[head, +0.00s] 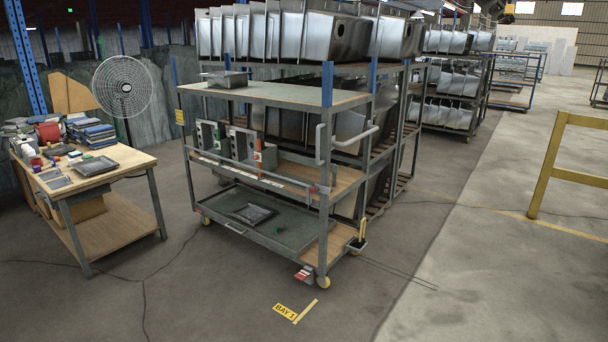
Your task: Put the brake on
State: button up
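A grey wheeled cart (270,94) with wood-topped shelves stands in the middle of the head view. A red pedal (303,274) sits low at its near corner, close to the floor, next to a yellow caster (323,283). I cannot tell whether the pedal is pressed down or raised. A yellow upright lever (361,231) on a dark base stands at the cart's right end, low down. I cannot tell which of these is the brake. My gripper is not in view.
Racks of steel sinks (300,35) stand close behind the cart. A cluttered workbench (110,165) and a fan (122,87) are at left. A yellow rail (548,160) stands at right. Floor in front, around the BAY 1 sign (286,311), is clear.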

aim_at(303, 275)
jog(key=i+u, duration=0.15)
jog(key=i, duration=0.3)
jog(key=i+l+u, duration=0.15)
jog(key=i, duration=0.25)
